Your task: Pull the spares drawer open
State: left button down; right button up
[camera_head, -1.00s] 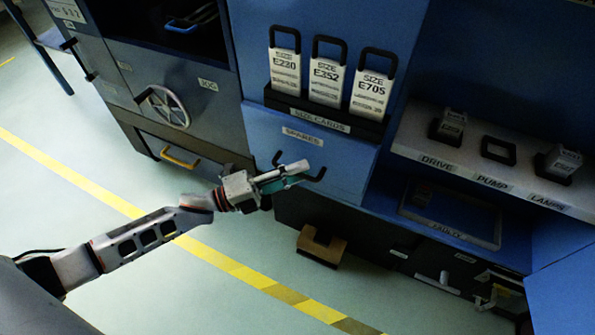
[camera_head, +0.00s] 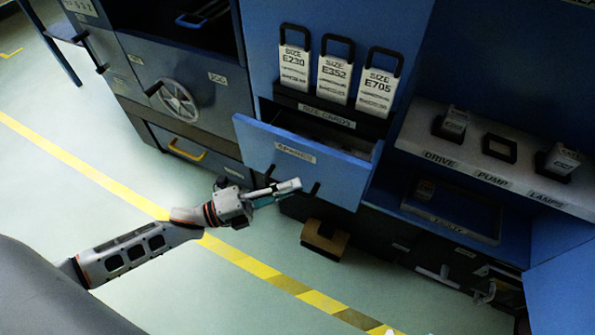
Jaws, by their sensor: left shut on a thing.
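The blue spares drawer (camera_head: 340,178) sits below the size cards rack in the blue cabinet. It stands part-way out, with its dark inside showing along the top behind the front panel. Its label (camera_head: 295,152) faces me. My left gripper (camera_head: 285,188) comes in from the left and is shut on the drawer's dark handle (camera_head: 314,189) at the lower part of the front. The gripper hides much of the handle. My right gripper is not in view.
Size cards (camera_head: 335,80) stand in a rack above the drawer. A shelf (camera_head: 480,160) with labelled slots is at right. A brown block (camera_head: 325,240) lies on the floor below. A grey cabinet with a handwheel (camera_head: 178,100) is at left. Floor in front is clear.

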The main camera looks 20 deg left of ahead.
pick_arm(q)
jog(key=s, duration=0.7)
jog(key=shift+s+p, duration=0.35)
jog(key=shift+s, duration=0.05)
jog(key=c, duration=2.1)
grip_release()
jog(key=shift+a, duration=0.1)
jog(key=shift+c, duration=0.2)
jog(key=v, duration=1.2)
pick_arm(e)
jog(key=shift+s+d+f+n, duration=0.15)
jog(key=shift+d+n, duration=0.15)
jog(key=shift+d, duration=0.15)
pick_arm(q)
jog(key=shift+f, duration=0.1)
